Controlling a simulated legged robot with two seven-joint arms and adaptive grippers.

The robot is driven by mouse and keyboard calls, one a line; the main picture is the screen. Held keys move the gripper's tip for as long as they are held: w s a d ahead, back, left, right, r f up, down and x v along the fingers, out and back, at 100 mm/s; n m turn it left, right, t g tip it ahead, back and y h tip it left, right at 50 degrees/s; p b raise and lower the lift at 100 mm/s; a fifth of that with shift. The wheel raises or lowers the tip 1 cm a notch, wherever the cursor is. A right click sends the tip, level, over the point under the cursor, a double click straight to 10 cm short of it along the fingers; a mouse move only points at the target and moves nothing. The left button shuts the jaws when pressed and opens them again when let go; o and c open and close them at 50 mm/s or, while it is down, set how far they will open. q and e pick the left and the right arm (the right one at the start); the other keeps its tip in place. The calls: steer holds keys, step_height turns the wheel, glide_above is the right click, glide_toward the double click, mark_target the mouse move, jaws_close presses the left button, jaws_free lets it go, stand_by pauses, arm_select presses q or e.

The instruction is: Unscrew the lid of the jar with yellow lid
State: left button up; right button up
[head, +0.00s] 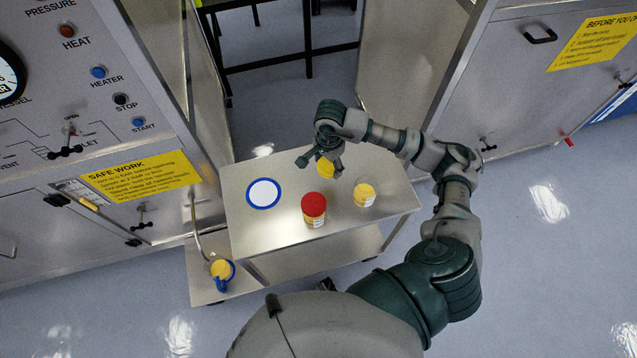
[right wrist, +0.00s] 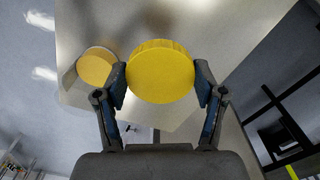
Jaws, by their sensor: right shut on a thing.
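In the right wrist view, the round yellow lid (right wrist: 160,74) sits between the two fingers, seen from above. My right gripper (head: 322,157) reaches it from above and is shut on the lid, one fingertip on each side. My left gripper is not in view.
A blue-rimmed white disc (head: 263,193) lies left. A yellow-and-blue item (head: 221,270) is on the lower shelf. Metal cabinets flank the cart.

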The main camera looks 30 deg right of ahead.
glide_above(325, 185)
steer(key=f, duration=0.5)
steer(key=shift+w+a+f, duration=0.1)
steer(key=shift+a+f, duration=0.15)
steer(key=shift+f, duration=0.1)
steer(key=shift+a+f, duration=0.2)
steer(key=shift+a, duration=0.05)
steer(key=f, duration=0.3)
steer(key=shift+d+f, duration=0.15)
steer(key=shift+d, duration=0.1)
steer(key=shift+d+f, duration=0.15)
steer(key=shift+d, duration=0.35)
steer(key=o, duration=1.1)
steer(key=shift+d, duration=0.1)
steer(key=shift+o, duration=0.9)
steer(key=shift+a, duration=0.4)
steer(key=shift+a+r, duration=0.2)
steer(key=shift+r, duration=0.05)
step_height(325, 185, up, 4)
steer(key=shift+d+r, duration=0.1)
steer(key=shift+d, duration=0.05)
step_height(325, 185, up, 7)
steer(key=shift+d, duration=0.1)
steer(key=shift+r, duration=0.25)
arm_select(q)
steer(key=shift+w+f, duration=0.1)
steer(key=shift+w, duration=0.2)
arm_select(e)
steer(key=shift+a, duration=0.2)
